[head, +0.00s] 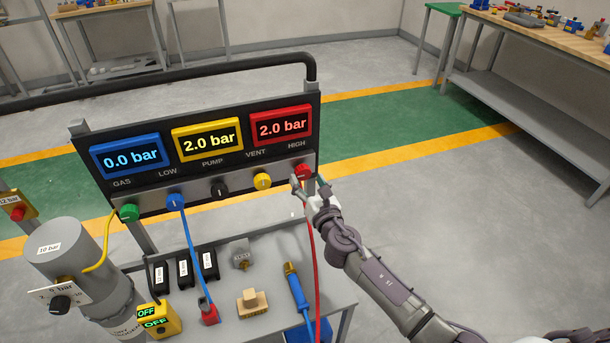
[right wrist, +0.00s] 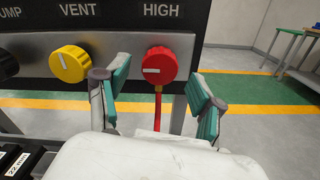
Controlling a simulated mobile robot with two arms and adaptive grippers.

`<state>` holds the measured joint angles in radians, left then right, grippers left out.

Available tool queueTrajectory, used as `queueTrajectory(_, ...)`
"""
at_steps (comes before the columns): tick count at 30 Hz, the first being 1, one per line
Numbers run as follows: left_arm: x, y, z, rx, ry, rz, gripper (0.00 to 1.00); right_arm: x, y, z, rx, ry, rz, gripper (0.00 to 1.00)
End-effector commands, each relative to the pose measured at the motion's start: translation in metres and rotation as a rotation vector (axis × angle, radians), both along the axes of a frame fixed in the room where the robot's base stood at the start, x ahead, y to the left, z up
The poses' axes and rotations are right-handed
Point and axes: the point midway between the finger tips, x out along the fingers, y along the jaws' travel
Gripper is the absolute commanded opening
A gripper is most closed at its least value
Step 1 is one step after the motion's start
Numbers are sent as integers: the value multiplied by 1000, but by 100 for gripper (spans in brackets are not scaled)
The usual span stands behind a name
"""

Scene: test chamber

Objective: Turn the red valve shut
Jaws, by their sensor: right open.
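The red valve (head: 303,171) is a round knob under the HIGH label at the right end of the panel's knob row. It also shows in the right wrist view (right wrist: 160,66), with its white pointer line running roughly level toward the left. A red hose hangs below it. My right gripper (head: 307,187) is open at the red valve; in the wrist view its teal-padded fingers stand left and right of the knob, apart from it. The left finger stands between the yellow knob (right wrist: 70,64) and the red one. My left gripper is not in view.
The panel has three displays: blue (head: 128,159) at 0.0 bar, yellow (head: 207,139) and red (head: 281,126) at 2.0 bar. Black (head: 219,188), blue (head: 175,201) and green (head: 129,212) knobs sit further left. A bench (head: 270,275) below holds several fittings and tools.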

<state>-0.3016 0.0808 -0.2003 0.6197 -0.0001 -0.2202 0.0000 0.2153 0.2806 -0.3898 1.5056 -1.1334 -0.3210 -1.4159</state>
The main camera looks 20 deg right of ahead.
Motion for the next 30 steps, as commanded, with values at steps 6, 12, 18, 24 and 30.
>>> queueTrajectory(6, 1, 0, -2, 0, -2, 0, 67, 22, 0, 0, 2, 0, -1, 67)
queueTrajectory(12, 2, 0, -2, -1, -3, 1, 67, 26, 1, 0, 2, 0, 0, 67)
queueTrajectory(18, 2, 0, -2, -1, -3, 1, 67, 26, 1, 0, 2, 0, 0, 57)
queueTrajectory(24, 2, 0, -2, -1, -3, 1, 67, 25, 1, 0, 2, 0, 0, 24)
queueTrajectory(30, 2, 0, -3, -1, -3, 1, 67, 25, 1, 0, 3, 0, 0, 7)
